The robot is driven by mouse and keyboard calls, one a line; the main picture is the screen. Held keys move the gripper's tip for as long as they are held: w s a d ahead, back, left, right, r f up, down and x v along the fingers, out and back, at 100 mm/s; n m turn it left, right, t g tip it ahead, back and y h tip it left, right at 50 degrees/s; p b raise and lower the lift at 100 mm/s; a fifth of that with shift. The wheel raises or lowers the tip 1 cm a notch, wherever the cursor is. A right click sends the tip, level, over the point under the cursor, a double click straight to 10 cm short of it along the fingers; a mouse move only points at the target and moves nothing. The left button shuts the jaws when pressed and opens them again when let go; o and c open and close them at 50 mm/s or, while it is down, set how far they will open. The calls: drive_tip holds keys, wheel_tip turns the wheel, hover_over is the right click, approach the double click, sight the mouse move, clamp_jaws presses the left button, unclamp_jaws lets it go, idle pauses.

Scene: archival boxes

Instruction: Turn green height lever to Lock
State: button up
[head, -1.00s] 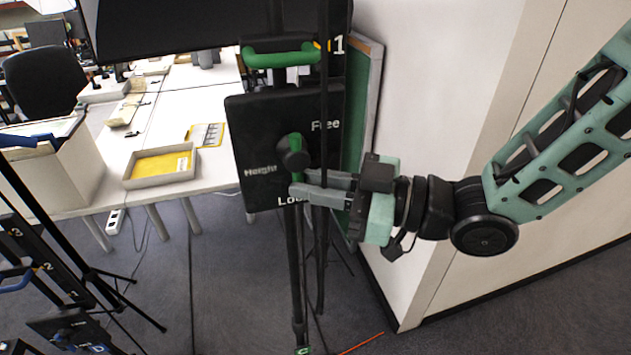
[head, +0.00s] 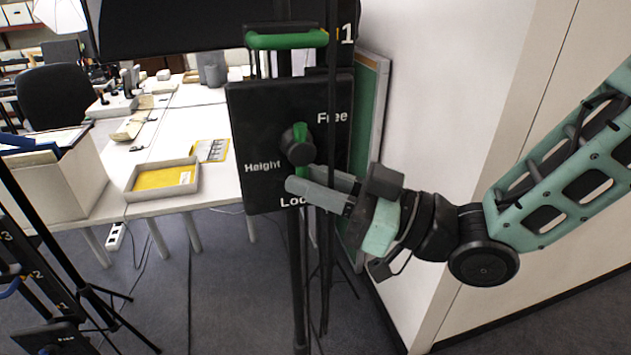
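The height lever (head: 300,131) is green, with a round black hub, on a black panel (head: 255,120) marked Height, Free and Lock. Green shows above the hub, and the part below it is mostly hidden by my gripper (head: 303,181). Free is at upper right. The Lock label (head: 291,202) is at the bottom, partly covered by my gripper. The grey fingers reach in from the right, just below the hub, at the lever's lower part. Whether they are closed on it or only touch it cannot be made out.
A green handle bar (head: 287,41) and a dark screen-like panel are above. Black poles run in front of and below the panel. A white wall (head: 440,120) stands close on the right. A white table (head: 215,180) with a yellow-lined tray (head: 162,178) is behind.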

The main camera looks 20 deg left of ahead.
drive_tip(key=shift+d, duration=0.1)
idle(0.3)
drive_tip(key=b+v, duration=1.2)
drive_tip(key=v, duration=0.5)
drive_tip(key=shift+b, duration=0.3)
drive_tip(key=shift+d, duration=0.1)
